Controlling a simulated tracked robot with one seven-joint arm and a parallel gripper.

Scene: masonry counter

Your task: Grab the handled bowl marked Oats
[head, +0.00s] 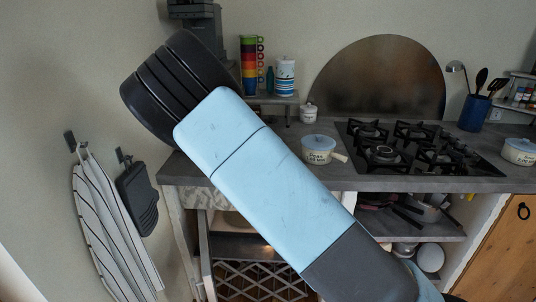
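Two pale handled bowls with lettering stand on the grey counter. One bowl (318,150) is left of the hob, with its cream handle pointing right and down. The other bowl (520,152) is at the far right, partly cut off by the picture's edge. The lettering on both is too small to read, so I cannot tell which one says Oats. My gripper is not in view; only my blue and black arm crosses the middle, and it hides part of the counter.
A black gas hob (413,148) lies between the bowls. A small lidded pot (308,113) stands behind the left bowl. A blue utensil holder (474,113) stands back right. A shelf at the back left holds stacked coloured mugs (249,65) and a patterned canister (285,76).

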